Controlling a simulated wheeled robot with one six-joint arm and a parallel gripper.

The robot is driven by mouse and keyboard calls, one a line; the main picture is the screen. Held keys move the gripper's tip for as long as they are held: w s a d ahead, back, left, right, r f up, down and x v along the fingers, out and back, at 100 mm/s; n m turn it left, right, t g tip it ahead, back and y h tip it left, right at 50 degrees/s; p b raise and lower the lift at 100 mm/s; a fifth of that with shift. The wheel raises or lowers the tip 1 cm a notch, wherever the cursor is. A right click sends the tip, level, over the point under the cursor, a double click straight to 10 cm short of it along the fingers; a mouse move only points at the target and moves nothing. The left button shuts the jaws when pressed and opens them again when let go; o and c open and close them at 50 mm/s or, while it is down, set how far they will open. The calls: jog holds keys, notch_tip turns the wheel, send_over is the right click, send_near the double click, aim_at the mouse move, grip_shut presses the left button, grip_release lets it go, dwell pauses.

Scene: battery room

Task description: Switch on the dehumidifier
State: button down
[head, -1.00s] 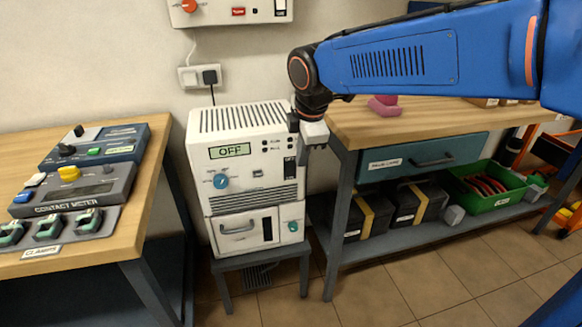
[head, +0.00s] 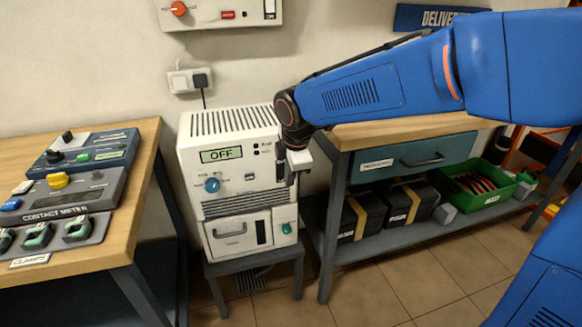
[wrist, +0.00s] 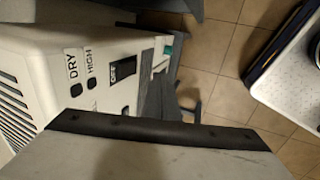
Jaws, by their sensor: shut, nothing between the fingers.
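The dehumidifier (head: 228,180) is a white vented box in the middle of the head view. Its display (head: 221,154) reads OFF. A blue knob (head: 212,185) sits below the display at left. My gripper (head: 291,178) is shut and empty, pointing down close to the switch at the front right edge. I cannot tell whether it touches.
The dehumidifier stands on a small grey stool (head: 254,266). At left, a wooden table (head: 120,225) holds a contact meter (head: 65,195) and clamps. At right, a workbench (head: 350,135) has a drawer, with black cases and a green crate (head: 478,200) below. A wall socket (head: 178,83) is above.

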aim_at(283, 172)
jog(key=shift+w+a+f, duration=0.2)
jog(key=shift+w+f, duration=0.15)
jog(key=shift+w, duration=0.35)
jog(key=shift+w+a+f, duration=0.2)
jog(key=shift+w+f, duration=0.15)
jog(key=shift+w, duration=0.4)
jog(key=shift+w+a+f, duration=0.2)
jog(key=shift+w+f, duration=0.15)
jog(key=shift+w, duration=0.35)
jog(key=shift+w+a+f, duration=0.1)
jog(key=shift+w, duration=0.15)
jog(key=shift+r, duration=0.2)
